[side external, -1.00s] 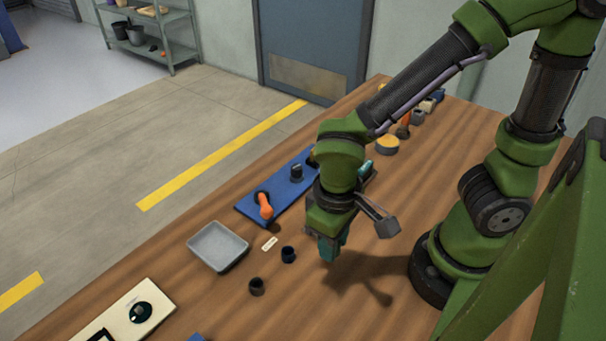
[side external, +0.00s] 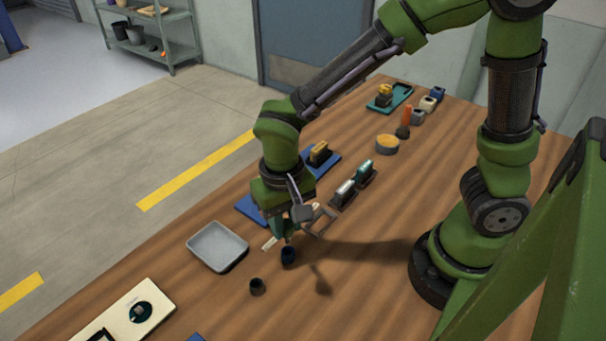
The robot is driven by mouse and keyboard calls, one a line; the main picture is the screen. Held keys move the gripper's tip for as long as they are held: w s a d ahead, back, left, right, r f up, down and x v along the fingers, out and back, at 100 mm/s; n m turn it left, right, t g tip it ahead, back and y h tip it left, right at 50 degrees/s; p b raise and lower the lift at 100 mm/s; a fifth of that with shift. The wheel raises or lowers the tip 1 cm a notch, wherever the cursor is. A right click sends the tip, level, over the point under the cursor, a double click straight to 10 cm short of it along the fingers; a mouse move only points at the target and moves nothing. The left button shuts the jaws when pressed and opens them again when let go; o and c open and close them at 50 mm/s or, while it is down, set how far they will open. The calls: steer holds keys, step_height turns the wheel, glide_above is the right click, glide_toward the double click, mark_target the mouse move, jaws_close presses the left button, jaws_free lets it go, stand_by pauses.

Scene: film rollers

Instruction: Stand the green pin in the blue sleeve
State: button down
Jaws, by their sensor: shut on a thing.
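The blue sleeve (side external: 288,257) is a small dark-blue cup standing on the wooden table, right of the grey tray. My gripper (side external: 287,228) points down just above it and is shut. A narrow green shape between the fingers looks like the green pin, mostly hidden by the fingers. Its lower end is close over the mouth of the sleeve. I cannot tell whether the tip is inside the sleeve or only above it.
A dark grey sleeve (side external: 257,287) stands in front of the blue one. The grey tray (side external: 218,246) is to the left. A blue board (side external: 250,209) lies partly behind my arm. Two dark holders with blocks (side external: 356,182) stand behind right.

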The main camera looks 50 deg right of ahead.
mark_target(287, 238)
steer(key=shift+f, duration=2.4)
steer(key=shift+f, duration=0.15)
steer(key=shift+c, duration=2)
jaws_free()
steer(key=shift+r, duration=3.55)
